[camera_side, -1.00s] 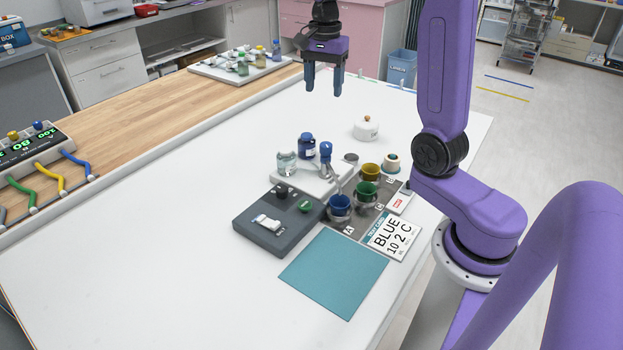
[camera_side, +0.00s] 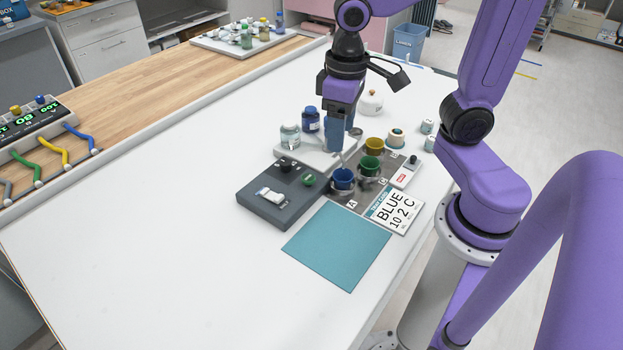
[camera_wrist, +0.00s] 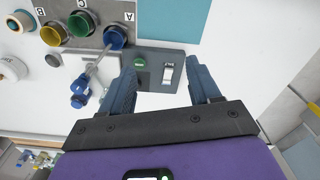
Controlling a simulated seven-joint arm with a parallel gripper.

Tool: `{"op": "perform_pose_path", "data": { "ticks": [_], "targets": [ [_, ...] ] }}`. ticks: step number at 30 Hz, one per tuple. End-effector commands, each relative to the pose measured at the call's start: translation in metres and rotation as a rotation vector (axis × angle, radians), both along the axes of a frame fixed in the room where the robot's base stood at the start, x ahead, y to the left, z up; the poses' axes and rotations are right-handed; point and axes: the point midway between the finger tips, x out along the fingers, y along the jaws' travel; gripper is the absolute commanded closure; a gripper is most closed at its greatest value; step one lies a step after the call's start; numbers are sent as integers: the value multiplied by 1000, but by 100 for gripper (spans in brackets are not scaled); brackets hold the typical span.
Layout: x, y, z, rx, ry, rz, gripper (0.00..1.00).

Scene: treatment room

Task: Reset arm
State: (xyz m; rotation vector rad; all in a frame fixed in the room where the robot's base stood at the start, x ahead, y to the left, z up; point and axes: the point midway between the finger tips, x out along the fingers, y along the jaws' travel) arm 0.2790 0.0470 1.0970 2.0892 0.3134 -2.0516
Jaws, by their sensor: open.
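My gripper (camera_side: 338,140) points down above the work area, over the white tray at the back of the grey box in the side view. In the wrist view my gripper (camera_wrist: 162,72) has its two blue fingers wide apart with nothing between them.
Green (camera_side: 370,166) and yellow (camera_side: 374,146) cups stand by the blue one. A grey switch box (camera_side: 275,207), teal mat (camera_side: 335,247) and BLUE card (camera_side: 394,211) lie in front. The table's left is clear.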

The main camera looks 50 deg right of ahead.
Motion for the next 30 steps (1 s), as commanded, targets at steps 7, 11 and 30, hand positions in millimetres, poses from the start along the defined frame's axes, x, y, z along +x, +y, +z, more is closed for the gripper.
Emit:
{"op": "perform_pose_path", "data": {
  "ticks": [7,11,30],
  "targets": [
    [-61,10,-13,1,-6,416,38],
    [-88,9,-19,1,-10,604,38],
    [-116,6,-26,2,-13,810,38]
  ]
}}
